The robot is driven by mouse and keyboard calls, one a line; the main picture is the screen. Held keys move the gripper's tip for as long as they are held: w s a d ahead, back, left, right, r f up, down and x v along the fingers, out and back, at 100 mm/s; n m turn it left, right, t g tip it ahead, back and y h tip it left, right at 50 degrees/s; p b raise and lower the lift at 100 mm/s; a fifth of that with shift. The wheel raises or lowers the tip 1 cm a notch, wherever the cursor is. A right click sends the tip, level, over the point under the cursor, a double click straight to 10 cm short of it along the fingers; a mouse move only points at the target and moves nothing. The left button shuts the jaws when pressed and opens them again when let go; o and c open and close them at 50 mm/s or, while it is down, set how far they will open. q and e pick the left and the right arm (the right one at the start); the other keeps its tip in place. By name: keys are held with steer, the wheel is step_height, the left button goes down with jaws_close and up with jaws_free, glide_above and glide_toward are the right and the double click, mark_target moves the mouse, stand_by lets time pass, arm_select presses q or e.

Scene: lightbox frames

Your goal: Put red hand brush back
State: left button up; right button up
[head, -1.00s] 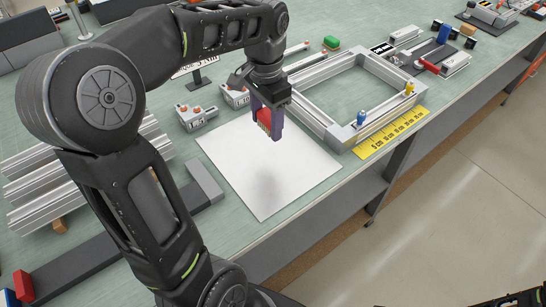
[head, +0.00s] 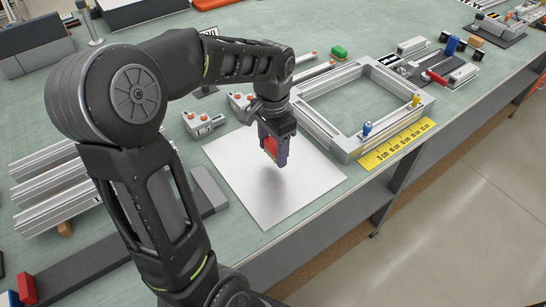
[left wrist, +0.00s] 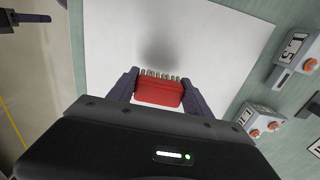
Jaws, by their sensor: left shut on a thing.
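My left gripper (head: 274,150) is shut on the red hand brush (head: 270,145) and holds it above the pale square sheet (head: 240,195) on the bench. In the left wrist view the red brush (left wrist: 158,93) sits between the two purple-grey fingers (left wrist: 160,92), with its pale bristles pointing away from the palm. A soft shadow lies on the sheet (left wrist: 215,50) beyond the bristles, so the brush is apart from it. My left arm hides part of the bench. My right gripper does not show.
An aluminium frame (head: 345,143) with blue and yellow pegs stands right of the sheet, beside a yellow ruler (head: 397,144). Grey blocks with orange knobs (head: 204,121) stand behind the sheet. Stacked aluminium profiles (head: 50,185) lie at left. The bench's front edge is near.

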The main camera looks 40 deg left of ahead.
mark_target(273, 159)
arm_select(q)
steer(key=shift+f, duration=1.85)
steer(key=shift+f, duration=0.15)
steer(key=o, duration=1.3)
step_height(273, 159, up, 12)
steer(key=shift+r, duration=0.15)
